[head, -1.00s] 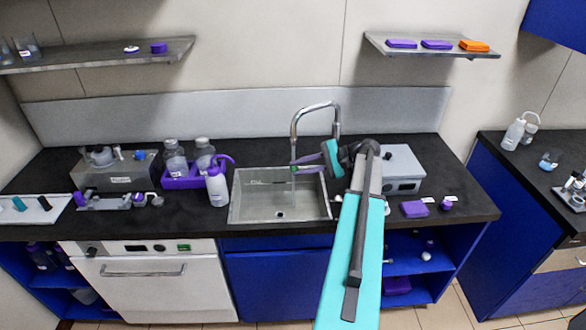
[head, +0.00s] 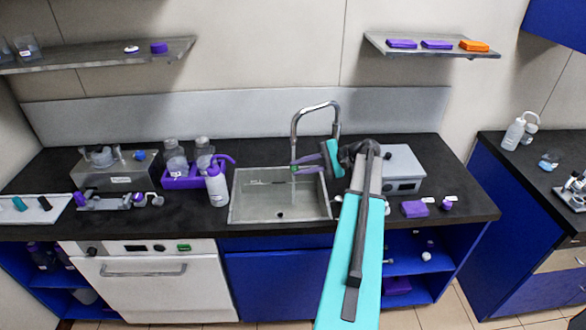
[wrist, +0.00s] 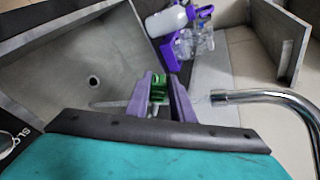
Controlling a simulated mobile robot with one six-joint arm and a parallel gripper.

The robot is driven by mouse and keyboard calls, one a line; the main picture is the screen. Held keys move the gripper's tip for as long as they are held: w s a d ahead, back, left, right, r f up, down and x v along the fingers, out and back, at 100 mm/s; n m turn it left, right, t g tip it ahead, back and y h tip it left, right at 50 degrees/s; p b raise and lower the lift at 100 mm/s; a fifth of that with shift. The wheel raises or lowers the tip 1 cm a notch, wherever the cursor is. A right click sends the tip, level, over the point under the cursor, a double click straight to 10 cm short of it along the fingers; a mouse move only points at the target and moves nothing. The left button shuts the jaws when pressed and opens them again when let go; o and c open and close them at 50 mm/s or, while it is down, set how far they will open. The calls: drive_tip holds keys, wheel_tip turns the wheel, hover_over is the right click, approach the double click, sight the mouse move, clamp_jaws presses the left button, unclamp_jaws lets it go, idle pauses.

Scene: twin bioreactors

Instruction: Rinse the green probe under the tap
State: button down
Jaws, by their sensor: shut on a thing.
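The green probe (wrist: 158,88) is between the purple fingertips of my gripper (wrist: 162,98) in the wrist view. My gripper is shut on its green part, and a thin pale shaft seems to reach left over the sink. In the head view my gripper (head: 305,164) is over the right back part of the sink (head: 250,212), close to the tap's spout end. The tap (head: 296,128) arches over the sink from behind. Its spout (wrist: 240,97) points toward the fingers in the wrist view, apart from them. I cannot tell clearly whether water runs.
A white wash bottle (head: 217,186) and a purple rack (head: 182,182) with clear bottles stand left of the sink. A grey box (head: 402,165) is right of it, behind my arm. A purple box (head: 414,209) lies at the right front. The sink's front part is clear.

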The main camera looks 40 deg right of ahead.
drive_tip(key=shift+s, duration=0.1)
drive_tip(key=s+a+r+p, duration=0.1)
drive_tip(key=s+r, duration=0.1)
drive_tip(key=s, duration=0.5)
drive_tip(key=shift+s+a, duration=0.25)
drive_tip(key=shift+s, duration=0.15)
drive_tip(key=shift+s, duration=0.1)
idle(1.4)
